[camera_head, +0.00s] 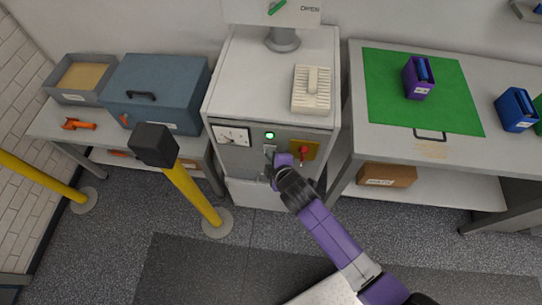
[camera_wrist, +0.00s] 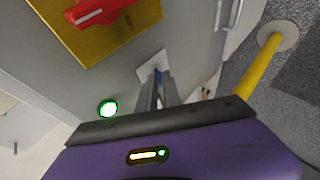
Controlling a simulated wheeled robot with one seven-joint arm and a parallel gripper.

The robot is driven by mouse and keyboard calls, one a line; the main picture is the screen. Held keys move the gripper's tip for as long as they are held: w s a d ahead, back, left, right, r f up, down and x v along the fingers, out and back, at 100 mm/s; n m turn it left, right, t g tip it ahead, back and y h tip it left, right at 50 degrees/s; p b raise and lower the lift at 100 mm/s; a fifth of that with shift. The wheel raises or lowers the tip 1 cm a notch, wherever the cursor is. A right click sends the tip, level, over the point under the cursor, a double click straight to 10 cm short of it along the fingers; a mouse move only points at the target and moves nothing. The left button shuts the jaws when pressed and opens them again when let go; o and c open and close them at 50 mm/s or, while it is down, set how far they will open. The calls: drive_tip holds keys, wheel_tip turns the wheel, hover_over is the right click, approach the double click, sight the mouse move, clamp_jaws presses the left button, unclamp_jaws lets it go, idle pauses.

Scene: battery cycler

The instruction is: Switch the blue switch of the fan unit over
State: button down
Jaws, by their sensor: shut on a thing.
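The blue switch (camera_wrist: 157,73) sits on a small white plate (camera_wrist: 152,65) on the front panel of the grey cabinet (camera_head: 235,160). My gripper (camera_wrist: 160,84) reaches the panel with its two fingers on either side of the switch, shut on it. Only a little blue shows between the fingers, so which way the switch is set cannot be told. In the head view my gripper (camera_head: 270,163) is at the panel below the green lamp, and it hides the switch there.
A lit green lamp (camera_head: 269,135) and a red rotary handle (camera_head: 303,151) on a yellow plate are close to my gripper. A dial gauge (camera_head: 232,136) is at the panel's left. A yellow post (camera_head: 193,193) with a black top stands in front, left of my arm.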

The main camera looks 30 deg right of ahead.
drive_tip(key=c, duration=1.5)
unclamp_jaws()
drive_tip(key=shift+r, duration=0.1)
drive_tip(key=t+b, duration=0.1)
drive_tip(key=b, duration=0.2)
drive_tip(key=f+t+h+b, duration=0.1)
drive_tip(key=b, duration=0.2)
drive_tip(key=f+t+b, duration=0.1)
drive_tip(key=b, duration=0.2)
drive_tip(key=shift+s+a+f+n+b, duration=0.15)
drive_tip(key=shift+s+n+b, duration=0.1)
drive_tip(key=shift+n+b, duration=0.15)
